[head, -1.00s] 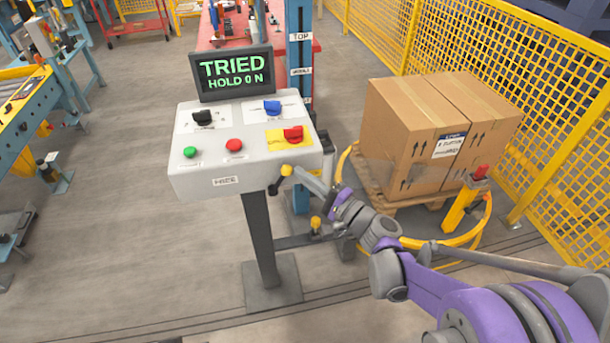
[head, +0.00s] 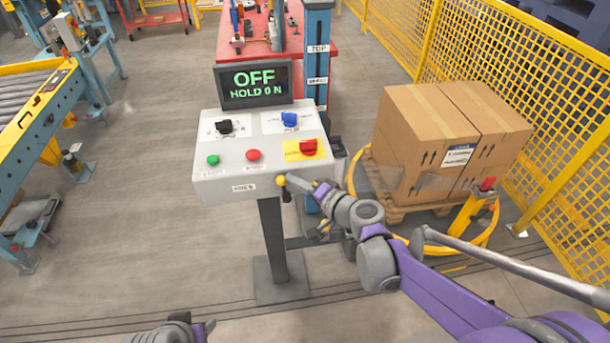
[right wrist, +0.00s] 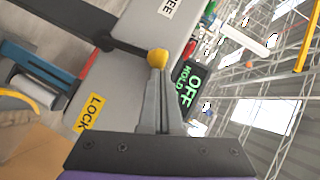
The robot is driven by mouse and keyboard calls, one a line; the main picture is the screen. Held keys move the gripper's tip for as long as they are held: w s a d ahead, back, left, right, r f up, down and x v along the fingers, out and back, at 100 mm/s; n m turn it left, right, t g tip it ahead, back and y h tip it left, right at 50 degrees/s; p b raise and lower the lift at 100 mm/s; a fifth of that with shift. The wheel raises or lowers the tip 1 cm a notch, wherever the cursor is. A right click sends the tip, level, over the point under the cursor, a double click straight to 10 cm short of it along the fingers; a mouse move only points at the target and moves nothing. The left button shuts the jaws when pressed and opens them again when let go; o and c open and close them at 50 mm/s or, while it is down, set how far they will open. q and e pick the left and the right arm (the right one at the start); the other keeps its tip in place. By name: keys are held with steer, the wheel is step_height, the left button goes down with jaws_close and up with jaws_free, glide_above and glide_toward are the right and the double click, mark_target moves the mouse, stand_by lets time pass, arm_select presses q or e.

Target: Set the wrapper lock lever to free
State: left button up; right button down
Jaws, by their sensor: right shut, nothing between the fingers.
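The lock lever is a dark arm with a yellow ball knob (head: 281,180) at the lower front right of the grey control box (head: 225,175). The lever's knob now leans left, towards the white FREE label (head: 244,188). In the right wrist view the knob (right wrist: 157,57) sits right at my fingertips, and a yellow LOCK label (right wrist: 92,112) lies on the other side of the lever. My right gripper (head: 291,180) is shut and empty, its tips at the knob and seemingly touching it. The display (head: 254,84) reads OFF, HOLD ON.
The box carries black, blue and red switches and green and red buttons, close above the lever. A pallet of cartons (head: 415,135) and a yellow mesh fence (head: 500,85) stand right. A roller conveyor (head: 35,110) is left. Floor left of the pedestal is clear.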

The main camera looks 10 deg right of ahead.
mark_target(269, 176)
steer(key=shift+a+r+n+h, duration=0.15)
steer(key=shift+a+n+h, duration=0.15)
steer(key=shift+a+n, duration=0.35)
arm_select(q)
steer(key=shift+w+r+p, duration=0.15)
steer(key=shift+r+p, duration=0.2)
steer(key=shift+r, duration=0.2)
arm_select(e)
steer(key=shift+a+m, duration=0.25)
steer(key=shift+a, duration=0.9)
arm_select(q)
steer(key=shift+d+r, duration=0.1)
